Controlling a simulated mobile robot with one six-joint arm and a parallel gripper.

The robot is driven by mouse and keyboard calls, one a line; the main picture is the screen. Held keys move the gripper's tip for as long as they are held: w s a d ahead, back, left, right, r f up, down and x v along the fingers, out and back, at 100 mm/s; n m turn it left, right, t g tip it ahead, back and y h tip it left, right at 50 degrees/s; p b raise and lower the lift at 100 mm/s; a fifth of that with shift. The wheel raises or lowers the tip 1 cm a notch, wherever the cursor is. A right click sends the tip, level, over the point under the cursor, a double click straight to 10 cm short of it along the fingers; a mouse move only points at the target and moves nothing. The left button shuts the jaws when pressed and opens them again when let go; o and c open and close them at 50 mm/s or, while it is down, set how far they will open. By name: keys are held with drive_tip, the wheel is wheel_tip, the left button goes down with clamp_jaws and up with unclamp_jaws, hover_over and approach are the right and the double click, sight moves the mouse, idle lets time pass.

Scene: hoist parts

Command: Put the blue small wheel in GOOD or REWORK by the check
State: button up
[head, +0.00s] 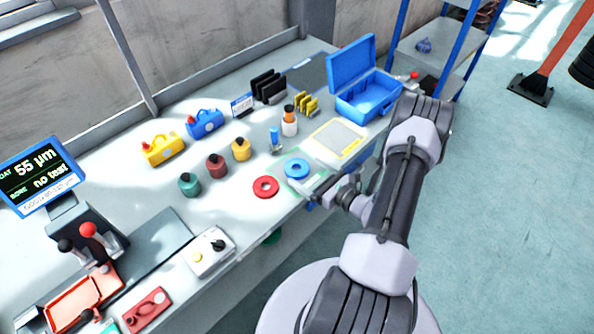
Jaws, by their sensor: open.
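The blue small wheel (297,168) lies flat on the bench near its front edge, at a pale green patch (283,190). It looks like a ring with a hole in the middle. My gripper (312,190) is open, low over the bench front just below the wheel in the picture; I cannot tell whether it touches anything. A display (41,177) at the left reads "55 µm" and "no test". No GOOD or REWORK label is legible. A red-orange tray (84,296) stands at the lower left.
A red ring (265,187) lies close left of the wheel. Several coloured pots, including a green one (190,184), stand behind. A yellow-framed pad (341,141) and open blue case (366,92) are to the right. A white box with knobs (209,252) sits at the front left.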

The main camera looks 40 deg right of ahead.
sight(293, 165)
drive_tip(key=w, duration=0.2)
drive_tip(key=w+f, duration=0.1)
drive_tip(key=shift+w+a+b, duration=0.3)
drive_tip(key=shift+a+b, duration=0.05)
drive_tip(key=shift+a, duration=0.05)
drive_tip(key=shift+r, duration=0.1)
drive_tip(key=c, duration=2.1)
